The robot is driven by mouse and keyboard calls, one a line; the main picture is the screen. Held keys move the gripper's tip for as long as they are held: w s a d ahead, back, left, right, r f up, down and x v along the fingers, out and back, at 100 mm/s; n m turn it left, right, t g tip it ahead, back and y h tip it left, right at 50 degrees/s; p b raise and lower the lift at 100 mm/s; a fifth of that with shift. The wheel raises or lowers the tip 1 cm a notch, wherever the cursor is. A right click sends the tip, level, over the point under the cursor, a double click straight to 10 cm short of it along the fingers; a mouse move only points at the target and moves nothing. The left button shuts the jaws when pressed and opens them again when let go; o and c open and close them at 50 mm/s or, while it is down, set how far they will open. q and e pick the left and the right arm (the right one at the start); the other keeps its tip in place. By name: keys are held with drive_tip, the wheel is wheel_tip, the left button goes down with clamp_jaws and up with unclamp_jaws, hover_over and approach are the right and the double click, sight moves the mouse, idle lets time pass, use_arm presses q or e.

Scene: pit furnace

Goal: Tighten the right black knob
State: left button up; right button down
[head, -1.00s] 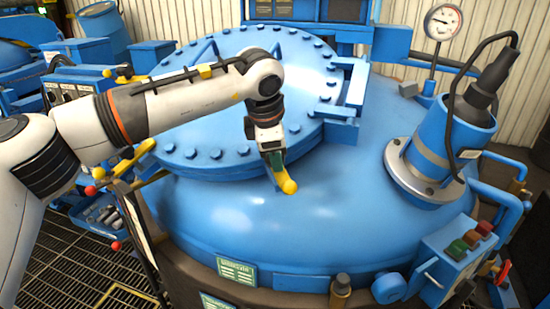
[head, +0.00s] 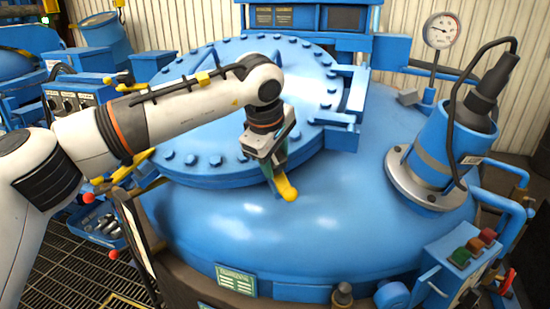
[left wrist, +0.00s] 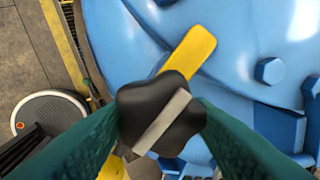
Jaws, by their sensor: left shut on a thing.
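A black lobed knob (left wrist: 150,135) with a grey bar across its face fills the middle of the left wrist view. A yellow handle (left wrist: 190,48) sticks out behind it, over the blue vessel. My left gripper (left wrist: 160,122) has its two green fingers on opposite sides of the knob and is shut on it. In the head view my left gripper (head: 276,170) points down at the front edge of the round lid (head: 215,125), with the yellow handle (head: 287,190) just below it. My right gripper is not in view.
The lid's rim carries several blue bolts. A blue motor-like cylinder (head: 445,145) with a black cable and a pressure gauge (head: 440,31) stand at the right. A button box (head: 458,262) is at the front right. The vessel's front dome (head: 330,220) is clear.

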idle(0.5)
use_arm(q)
drive_tip(key=o, duration=1)
drive_tip(key=b+v, duration=0.3)
drive_tip(key=v, duration=0.9)
